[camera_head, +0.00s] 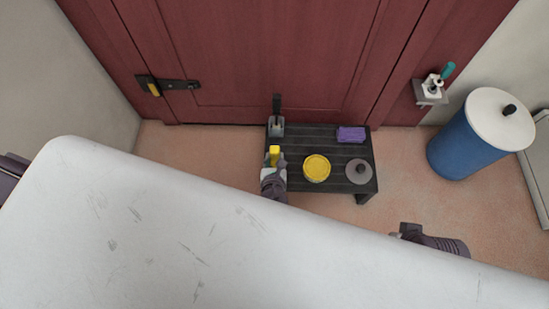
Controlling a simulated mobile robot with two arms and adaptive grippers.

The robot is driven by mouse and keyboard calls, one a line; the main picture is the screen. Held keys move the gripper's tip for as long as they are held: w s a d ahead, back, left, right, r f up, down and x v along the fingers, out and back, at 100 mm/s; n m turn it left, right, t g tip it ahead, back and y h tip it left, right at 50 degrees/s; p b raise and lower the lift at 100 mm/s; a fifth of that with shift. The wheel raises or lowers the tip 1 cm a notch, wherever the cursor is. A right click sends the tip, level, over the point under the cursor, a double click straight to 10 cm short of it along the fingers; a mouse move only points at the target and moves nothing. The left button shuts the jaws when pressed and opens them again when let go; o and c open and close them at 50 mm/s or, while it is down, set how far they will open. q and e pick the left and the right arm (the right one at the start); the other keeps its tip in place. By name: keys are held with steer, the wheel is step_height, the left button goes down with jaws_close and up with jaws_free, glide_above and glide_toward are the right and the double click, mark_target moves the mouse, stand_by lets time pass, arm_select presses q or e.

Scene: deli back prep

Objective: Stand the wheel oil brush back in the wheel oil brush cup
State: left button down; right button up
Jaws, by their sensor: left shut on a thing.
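My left gripper (273,164) is at the left side of a low black slatted stand (305,184). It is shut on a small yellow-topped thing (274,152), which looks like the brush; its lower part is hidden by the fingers. Just beyond it, at the stand's back left corner, is a small grey holder (276,128) with a dark upright part, which may be the cup. The held thing shows apart from this holder. My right gripper (406,231) is lower right, away from the stand; its fingers are not clear.
The stand also bears a round yellow wheel (317,168), a grey knobbed disc (359,171) and a purple cloth (350,134). A blue drum (465,145) stands right. A wall bracket holds a white item with a teal handle (447,71). A pale scuffed surface hides the foreground.

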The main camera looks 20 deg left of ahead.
arm_select(q)
steer(key=c, duration=0.8)
jaws_free()
steer(key=shift+s+r, duration=0.1)
